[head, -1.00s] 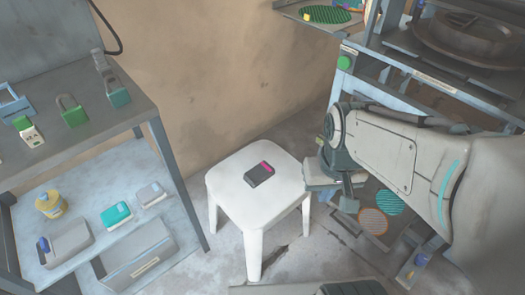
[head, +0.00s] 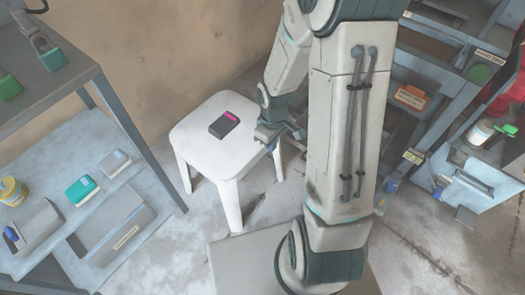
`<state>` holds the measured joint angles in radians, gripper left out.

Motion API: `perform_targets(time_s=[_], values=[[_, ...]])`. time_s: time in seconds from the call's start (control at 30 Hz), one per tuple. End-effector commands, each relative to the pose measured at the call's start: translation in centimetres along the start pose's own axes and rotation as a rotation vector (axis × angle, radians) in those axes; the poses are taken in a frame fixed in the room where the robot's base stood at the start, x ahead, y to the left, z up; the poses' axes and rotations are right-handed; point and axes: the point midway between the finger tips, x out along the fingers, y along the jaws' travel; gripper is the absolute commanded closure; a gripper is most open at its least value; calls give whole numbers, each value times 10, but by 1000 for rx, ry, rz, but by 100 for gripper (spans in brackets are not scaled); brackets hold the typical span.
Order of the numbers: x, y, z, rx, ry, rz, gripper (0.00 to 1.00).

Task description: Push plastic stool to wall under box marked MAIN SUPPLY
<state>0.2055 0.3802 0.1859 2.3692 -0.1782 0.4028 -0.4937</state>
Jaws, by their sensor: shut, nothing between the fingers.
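The white plastic stool (head: 205,155) stands upright on the concrete floor, near the tan wall (head: 180,50). A dark grey handheld thing with a pink patch (head: 224,124) lies on its seat. My gripper (head: 282,138) is at the right edge of the seat, low beside it; whether it touches the stool I cannot tell. The fingers are shut and hold nothing. My arm hides the floor and some of the space to the right of the stool. No box marked MAIN SUPPLY shows in this view.
A grey metal shelf (head: 130,120) stands close to the stool's left, holding padlocks, a yellow container (head: 12,192) and several boxes. A grey rack (head: 440,75) stands at the right, with a white and red container (head: 480,130) near it. Some floor is open between stool and wall.

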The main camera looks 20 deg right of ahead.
Motion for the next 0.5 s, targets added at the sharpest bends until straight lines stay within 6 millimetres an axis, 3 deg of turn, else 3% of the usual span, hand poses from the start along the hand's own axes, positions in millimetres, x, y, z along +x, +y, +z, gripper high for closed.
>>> perform_targets(time_s=[0.17, 0.5], values=[[22, 0, 0, -6, -2, -3, 100], [95, -1, 0, -6, -3, -4, 100]])
